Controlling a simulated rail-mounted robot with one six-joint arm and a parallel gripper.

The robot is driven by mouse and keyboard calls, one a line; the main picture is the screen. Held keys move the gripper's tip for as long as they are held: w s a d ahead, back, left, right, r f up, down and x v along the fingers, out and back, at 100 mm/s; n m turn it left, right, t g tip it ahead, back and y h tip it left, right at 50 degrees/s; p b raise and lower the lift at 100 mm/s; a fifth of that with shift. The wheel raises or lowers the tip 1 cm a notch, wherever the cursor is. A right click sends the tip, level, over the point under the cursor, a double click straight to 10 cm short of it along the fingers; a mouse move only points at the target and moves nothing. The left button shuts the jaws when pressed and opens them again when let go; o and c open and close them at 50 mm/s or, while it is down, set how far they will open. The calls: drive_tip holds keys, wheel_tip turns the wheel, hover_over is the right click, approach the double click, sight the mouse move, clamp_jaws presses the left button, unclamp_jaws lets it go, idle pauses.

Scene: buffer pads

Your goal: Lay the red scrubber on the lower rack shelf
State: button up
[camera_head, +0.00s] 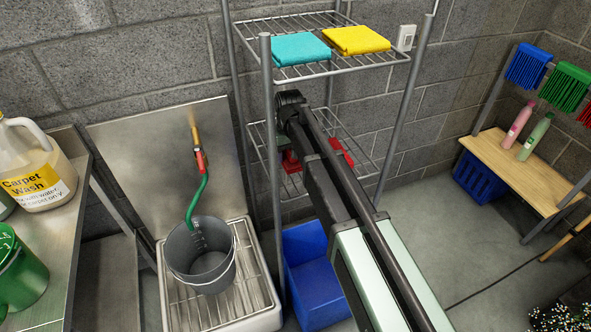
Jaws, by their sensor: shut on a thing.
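Red shows on both sides of my forearm at the lower rack shelf (262,128). A bright red part, taken as the red scrubber (342,151), is on the right, and a darker red patch is on the left. I cannot tell whether they are one piece. My arm reaches into the rack below the upper shelf, and its wrist bends down at the far end. My gripper (284,143) is mostly hidden by the arm and a rack post, shut on the red scrubber. Whether the scrubber touches the shelf wires cannot be seen.
The upper shelf (375,62) holds a teal cloth (300,48) and a yellow cloth (357,40) just above my arm. Rack posts (271,180) stand close on both sides. A blue bin (312,282) is below. A grey bucket (202,258) stands in the sink at left.

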drive_tip(key=shift+f, duration=0.3)
wheel_tip(320, 180, down, 4)
drive_tip(key=b, duration=0.3)
drive_tip(key=shift+b, duration=0.35)
drive_tip(key=shift+r+p, duration=0.3)
drive_tip(key=shift+f, duration=0.2)
drive_tip(key=o, duration=0.6)
